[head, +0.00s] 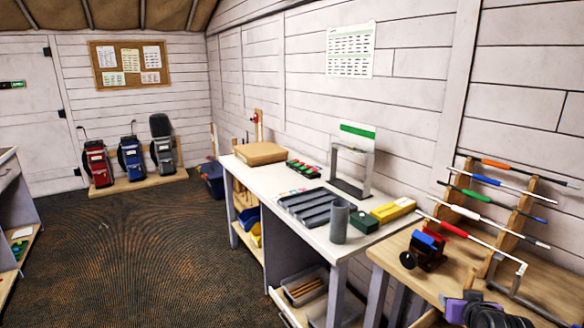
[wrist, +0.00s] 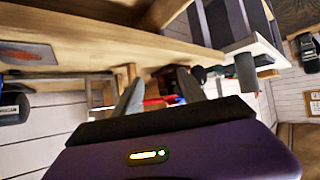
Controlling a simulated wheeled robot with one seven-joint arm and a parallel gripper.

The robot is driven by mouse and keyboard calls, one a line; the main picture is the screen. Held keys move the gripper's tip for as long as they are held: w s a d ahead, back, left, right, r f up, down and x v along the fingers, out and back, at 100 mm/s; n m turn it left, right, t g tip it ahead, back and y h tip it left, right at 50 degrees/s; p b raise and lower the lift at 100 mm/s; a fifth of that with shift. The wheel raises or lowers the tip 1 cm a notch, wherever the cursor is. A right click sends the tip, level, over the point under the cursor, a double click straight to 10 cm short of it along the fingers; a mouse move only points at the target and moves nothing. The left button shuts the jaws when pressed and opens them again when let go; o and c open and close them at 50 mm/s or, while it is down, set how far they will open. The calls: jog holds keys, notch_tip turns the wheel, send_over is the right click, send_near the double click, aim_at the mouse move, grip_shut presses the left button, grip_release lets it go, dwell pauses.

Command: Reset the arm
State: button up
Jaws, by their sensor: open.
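My gripper (wrist: 160,77) shows in the wrist view with its two grey fingers apart and nothing between them. Beyond the fingers are small red and blue parts, too blurred to name surely. In the head view a purple and dark grey part of my arm shows at the bottom right corner, low beside the wooden bench (head: 545,275). The fingers cannot be made out there. A red and blue vise (head: 427,250) stands on this bench, left of a wooden rack (head: 515,222) holding several clubs with coloured grips.
A white table (head: 285,206) carries a grey tray (head: 312,206), a grey cylinder (head: 339,222), a yellow box (head: 394,210) and a cardboard box (head: 261,153). Golf bags (head: 131,157) stand at the back wall. The dark carpet (head: 140,240) at left is clear.

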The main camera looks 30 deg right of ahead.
jog(key=s+a+r+n+t, duration=0.1)
jog(key=s+a+t, duration=0.2)
jog(key=a, duration=0.6)
jog(key=s+a+r+n+t+y, duration=0.1)
jog(key=s+a+t, duration=0.15)
jog(key=a, duration=0.65)
jog(key=s+a+r+n+t, duration=0.1)
jog(key=s+a+n+t, duration=0.15)
jog(key=a, duration=0.75)
jog(key=s+a+n+g+y, duration=0.1)
jog(key=s+a+n+y, duration=0.2)
jog(key=s+a+y, duration=0.4)
jog(key=s+a+b, duration=0.1)
jog(key=s+a, duration=0.7)
jog(key=s, duration=0.3)
jog(key=shift+s+n, duration=0.3)
jog(key=shift+n, duration=0.05)
jog(key=shift+o, duration=0.5)
jog(key=shift+a+r, duration=0.1)
